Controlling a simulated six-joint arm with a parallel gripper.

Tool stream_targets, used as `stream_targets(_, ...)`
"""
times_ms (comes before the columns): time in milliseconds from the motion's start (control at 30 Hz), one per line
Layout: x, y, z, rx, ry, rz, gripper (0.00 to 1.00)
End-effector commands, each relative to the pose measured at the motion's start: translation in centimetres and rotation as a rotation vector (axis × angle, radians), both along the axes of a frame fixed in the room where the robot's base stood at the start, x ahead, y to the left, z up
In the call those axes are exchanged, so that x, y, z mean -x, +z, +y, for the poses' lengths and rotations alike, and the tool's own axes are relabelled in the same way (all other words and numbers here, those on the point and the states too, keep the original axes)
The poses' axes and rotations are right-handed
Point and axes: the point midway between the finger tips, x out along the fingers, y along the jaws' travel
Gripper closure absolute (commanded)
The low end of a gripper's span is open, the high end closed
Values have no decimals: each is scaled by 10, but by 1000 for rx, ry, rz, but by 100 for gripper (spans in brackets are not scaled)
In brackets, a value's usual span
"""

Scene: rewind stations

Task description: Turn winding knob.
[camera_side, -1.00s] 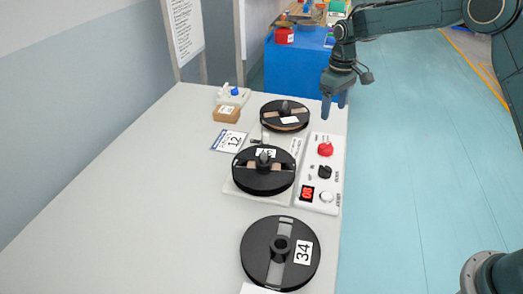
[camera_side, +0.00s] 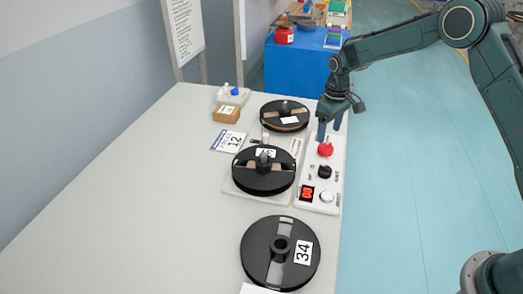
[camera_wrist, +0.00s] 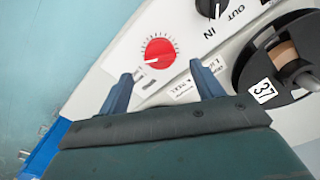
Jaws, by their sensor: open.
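The white control panel (camera_side: 313,206) lies along the right edge of the table. It carries a red knob (camera_side: 325,150), a black knob (camera_side: 324,172) and a white round button (camera_side: 326,197). In the wrist view the red knob (camera_wrist: 160,53) has a ring of tick marks around it, and the black knob (camera_wrist: 208,9) sits by the words IN and OUT. I cannot tell which one is the winding knob. My gripper (camera_side: 329,130) is open and empty above the panel's far end, just behind the red knob. In the wrist view its fingertips (camera_wrist: 161,72) straddle the space below the red knob.
A black reel (camera_side: 264,182) sits on a mount left of the panel, with another reel (camera_side: 285,124) behind it. A reel marked 34 (camera_side: 258,253) lies in front. A small brown box (camera_side: 226,115) stands further left. The left of the table is clear.

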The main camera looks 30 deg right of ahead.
Motion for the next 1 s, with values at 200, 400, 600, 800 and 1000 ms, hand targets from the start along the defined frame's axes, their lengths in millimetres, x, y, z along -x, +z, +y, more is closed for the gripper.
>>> stream_targets(200, 1, -33, 0, 0, 0, 3, 34)
stream_targets(400, 1, -52, 0, 1, 0, 3, 34)
stream_targets(600, 0, -59, 0, 0, 0, 1, 34)
stream_targets(800, 0, -59, 0, 0, 0, 1, 34)
stream_targets(1000, 0, -59, 0, 0, 0, 1, 63)
